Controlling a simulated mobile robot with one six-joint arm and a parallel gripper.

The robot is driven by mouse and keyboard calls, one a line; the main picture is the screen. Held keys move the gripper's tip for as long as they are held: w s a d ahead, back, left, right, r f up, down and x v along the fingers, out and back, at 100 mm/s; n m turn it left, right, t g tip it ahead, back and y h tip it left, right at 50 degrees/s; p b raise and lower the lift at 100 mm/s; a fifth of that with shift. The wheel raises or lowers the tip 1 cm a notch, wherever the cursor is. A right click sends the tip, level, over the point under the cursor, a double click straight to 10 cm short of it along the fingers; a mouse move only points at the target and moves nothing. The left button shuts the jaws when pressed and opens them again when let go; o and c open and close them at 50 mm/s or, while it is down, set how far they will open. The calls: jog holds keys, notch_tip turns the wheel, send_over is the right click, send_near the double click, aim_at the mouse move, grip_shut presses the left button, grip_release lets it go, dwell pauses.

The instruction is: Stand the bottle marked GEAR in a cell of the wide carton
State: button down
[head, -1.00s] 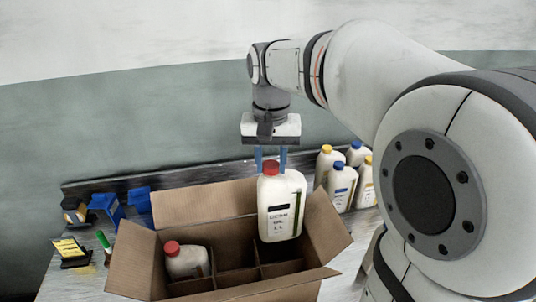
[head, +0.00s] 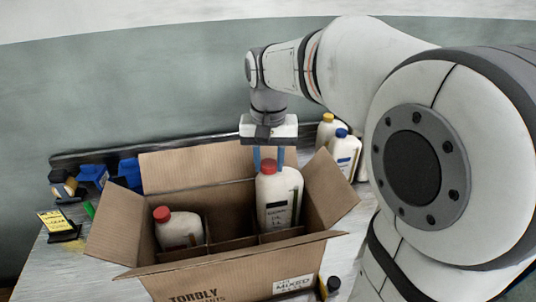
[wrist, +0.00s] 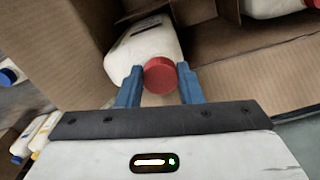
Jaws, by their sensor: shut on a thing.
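A white bottle with a red cap (head: 279,200) is in the right part of the wide carton (head: 120,222), its lower part hidden by the front wall. Its label is too blurred to read as GEAR. My gripper (head: 268,160) is above it, and in the wrist view the blue fingers (wrist: 160,86) are shut on it at the red cap and neck (wrist: 159,75). The bottle looks about upright. A second red-capped white bottle (head: 180,230) stands in a left cell. An empty cell lies between them.
Carton flaps stand open on all sides. White bottles with yellow and blue caps (head: 344,152) stand at the back right. Blue holders (head: 93,175) and a small yellow sign (head: 54,220) are at the left. A dark-capped item (head: 333,284) is at the front right.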

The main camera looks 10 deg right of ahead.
aim_at(269, 180)
jog(key=shift+f+b, duration=1.85)
jog(key=shift+f, duration=1.25)
jog(key=shift+f+b, duration=1.15)
jog(key=shift+f, duration=0.55)
jog(key=c, duration=0.9)
grip_release()
